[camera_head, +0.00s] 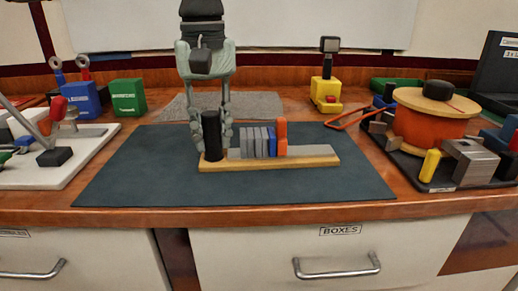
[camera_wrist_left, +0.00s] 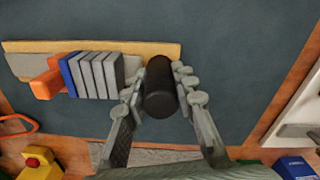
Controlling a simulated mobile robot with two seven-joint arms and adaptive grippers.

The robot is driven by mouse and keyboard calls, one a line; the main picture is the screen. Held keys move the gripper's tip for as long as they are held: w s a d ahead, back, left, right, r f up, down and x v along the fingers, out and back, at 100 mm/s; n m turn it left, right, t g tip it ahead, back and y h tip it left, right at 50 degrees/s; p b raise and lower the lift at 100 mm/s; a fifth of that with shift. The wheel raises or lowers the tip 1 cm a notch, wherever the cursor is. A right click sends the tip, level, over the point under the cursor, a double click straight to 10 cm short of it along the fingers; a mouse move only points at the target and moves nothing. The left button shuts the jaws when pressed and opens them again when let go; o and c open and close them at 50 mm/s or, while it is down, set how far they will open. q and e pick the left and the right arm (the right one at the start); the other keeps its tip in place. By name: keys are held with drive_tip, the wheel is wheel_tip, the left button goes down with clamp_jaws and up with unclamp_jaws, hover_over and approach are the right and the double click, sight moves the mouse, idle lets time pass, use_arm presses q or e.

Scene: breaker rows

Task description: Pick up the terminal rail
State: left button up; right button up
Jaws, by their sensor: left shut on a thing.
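The terminal rail (camera_head: 315,160) is a pale wooden strip on the dark mat (camera_head: 130,178). It carries a row of grey blocks, a blue one and an orange one (camera_head: 282,138), with a black upright cylinder (camera_head: 211,134) at its left end. My left gripper (camera_head: 212,142) comes down from above and behind, its fingers on either side of the black cylinder and shut on it. In the left wrist view the cylinder (camera_wrist_left: 160,88) sits between the fingertips (camera_wrist_left: 160,95), and the wooden strip (camera_wrist_left: 30,47) extends to the left. The rail appears to rest on the mat. My right gripper is not in view.
A white board (camera_head: 85,165) with tools stands left, and a black tray (camera_head: 425,185) with an orange spool (camera_head: 430,125) right. Blue (camera_head: 82,98) and green (camera_head: 128,97) boxes and a yellow device (camera_head: 325,93) stand behind. The mat around the rail is clear.

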sight(204, 115)
use_arm(q)
clamp_jaws()
drive_tip(key=shift+r, duration=0.15)
drive_tip(key=shift+r, duration=0.45)
drive_tip(key=r, duration=0.3)
drive_tip(key=shift+s+a+r, duration=0.3)
drive_tip(key=shift+a, duration=0.1)
drive_tip(key=s+a+r+b, duration=0.1)
drive_tip(key=s+a+r, duration=0.5)
drive_tip(key=a, duration=0.2)
drive_tip(key=shift+s+a+r, duration=0.2)
drive_tip(key=shift+s+a, duration=0.05)
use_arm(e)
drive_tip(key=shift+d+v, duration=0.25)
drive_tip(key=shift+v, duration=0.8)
use_arm(q)
drive_tip(key=shift+w+d+f, duration=0.1)
drive_tip(key=shift+d+f, duration=0.05)
